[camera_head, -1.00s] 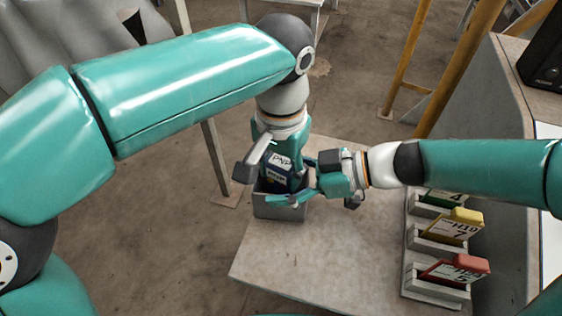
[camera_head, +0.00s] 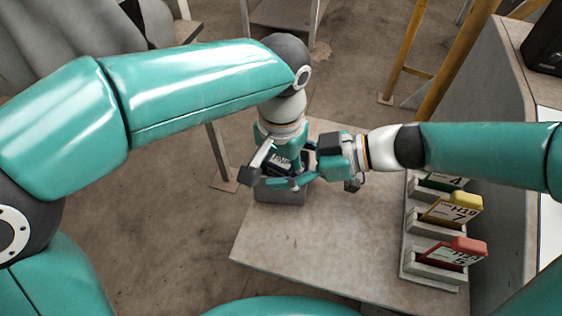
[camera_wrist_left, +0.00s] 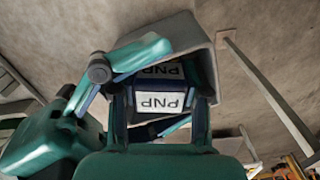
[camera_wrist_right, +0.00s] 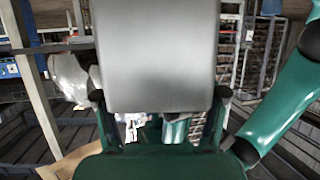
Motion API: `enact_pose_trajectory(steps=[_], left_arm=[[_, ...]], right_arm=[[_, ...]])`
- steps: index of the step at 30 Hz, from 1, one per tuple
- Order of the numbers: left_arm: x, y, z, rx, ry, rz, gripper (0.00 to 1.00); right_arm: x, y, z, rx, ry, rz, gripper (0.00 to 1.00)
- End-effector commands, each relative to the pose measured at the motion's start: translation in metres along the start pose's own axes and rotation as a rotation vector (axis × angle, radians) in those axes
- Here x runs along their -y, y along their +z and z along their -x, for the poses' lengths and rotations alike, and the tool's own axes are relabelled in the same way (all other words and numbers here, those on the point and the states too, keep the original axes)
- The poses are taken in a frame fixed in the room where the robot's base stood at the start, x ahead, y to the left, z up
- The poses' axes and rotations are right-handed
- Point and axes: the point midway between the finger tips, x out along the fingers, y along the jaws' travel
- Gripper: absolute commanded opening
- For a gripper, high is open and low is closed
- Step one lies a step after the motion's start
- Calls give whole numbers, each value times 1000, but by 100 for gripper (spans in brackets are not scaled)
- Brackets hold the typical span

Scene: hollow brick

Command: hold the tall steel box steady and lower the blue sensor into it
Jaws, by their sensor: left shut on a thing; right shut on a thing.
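The grey steel box (camera_head: 282,196) stands at the left part of the table in the head view. It fills the top middle of the right wrist view (camera_wrist_right: 155,55). My right gripper (camera_head: 300,180) is shut on the box from the right. My left gripper (camera_head: 284,160) points down over the box, shut on the blue sensor. The sensor's white PNP label (camera_wrist_left: 160,103) shows between its fingers in the left wrist view, with the box wall (camera_wrist_left: 186,34) around it. The sensor is at least partly inside the box; its lower part is hidden.
The grey table (camera_head: 320,245) is clear in front of the box. At the right, a rack (camera_head: 415,270) holds several labelled units, among them a yellow-topped one (camera_head: 466,201) and a red-topped one (camera_head: 469,245). Yellow posts (camera_head: 405,55) stand behind the table.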

Motion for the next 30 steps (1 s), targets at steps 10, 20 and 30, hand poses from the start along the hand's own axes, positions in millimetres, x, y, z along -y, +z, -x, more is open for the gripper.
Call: enact_pose_trajectory(steps=[10,20,30], left_arm=[[0,0,-2,0,0,0,57],[0,0,-2,2,0,-1,74],[0,1,-2,4,0,-2,74]], right_arm=[[3,8,-2,15,-8,-7,18],[3,8,-2,15,-8,-7,18],[3,8,-2,15,-8,-7,18]])
